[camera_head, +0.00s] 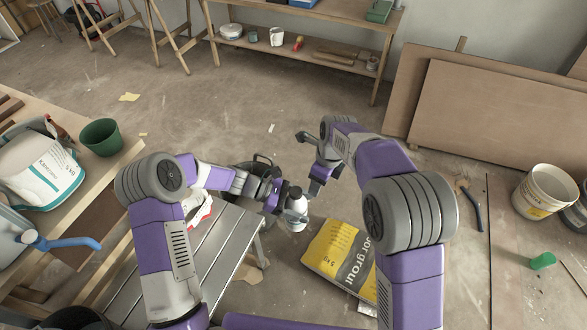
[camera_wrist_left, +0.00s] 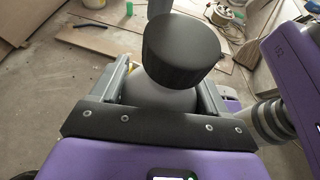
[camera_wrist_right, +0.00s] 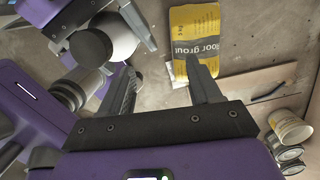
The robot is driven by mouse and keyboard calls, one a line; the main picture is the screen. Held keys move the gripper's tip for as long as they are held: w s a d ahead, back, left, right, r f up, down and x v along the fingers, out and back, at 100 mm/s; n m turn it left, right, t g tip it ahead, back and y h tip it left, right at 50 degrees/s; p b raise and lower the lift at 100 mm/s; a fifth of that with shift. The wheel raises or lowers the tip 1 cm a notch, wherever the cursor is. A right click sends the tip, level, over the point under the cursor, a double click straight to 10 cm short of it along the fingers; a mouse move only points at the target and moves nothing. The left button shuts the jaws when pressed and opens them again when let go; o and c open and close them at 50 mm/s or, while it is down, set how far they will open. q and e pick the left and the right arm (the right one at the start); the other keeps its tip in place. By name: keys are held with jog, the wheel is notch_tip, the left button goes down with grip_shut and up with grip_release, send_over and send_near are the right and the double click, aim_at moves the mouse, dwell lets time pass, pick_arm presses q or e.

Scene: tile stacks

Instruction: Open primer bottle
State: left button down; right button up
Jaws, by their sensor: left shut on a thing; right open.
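The primer bottle (camera_head: 297,206) has a pale body and a dark cap. My left gripper (camera_head: 281,201) is shut on the body and holds it above the floor. In the left wrist view the black cap (camera_wrist_left: 182,50) covers the bottle's top, and part of the grey body (camera_wrist_left: 172,97) shows between the fingers. In the right wrist view the cap (camera_wrist_right: 90,48) and pale body (camera_wrist_right: 118,38) show at the upper left. My right gripper (camera_wrist_right: 163,78) is open and empty, beside the bottle and apart from it.
A yellow and grey grout bag (camera_head: 338,253) lies on the floor below. A slatted metal bench (camera_head: 215,250) stands at left, near a wooden table with a white tub (camera_head: 40,170) and a green pot (camera_head: 101,137). Boards (camera_head: 490,110) lean at right near a white bucket (camera_head: 545,190).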

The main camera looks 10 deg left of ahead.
aim_at(294, 191)
jog(key=s+a+r+m, duration=0.1)
jog(key=a+r, duration=0.1)
jog(key=r, duration=0.1)
jog(key=s+a+r+m+h, duration=0.1)
jog(key=a+r, duration=0.1)
jog(key=r, duration=0.1)
jog(key=s+a+r+m, duration=0.1)
jog(key=a+r, duration=0.1)
jog(key=r, duration=0.1)
jog(key=shift+s+a, duration=0.35)
jog(key=shift+s, duration=0.05)
jog(key=shift+s+a+f+h, duration=0.1)
jog(key=shift+s+f+h, duration=0.1)
jog(key=shift+h, duration=0.1)
notch_tip(294, 191, down, 8)
jog(key=shift+r, duration=0.2)
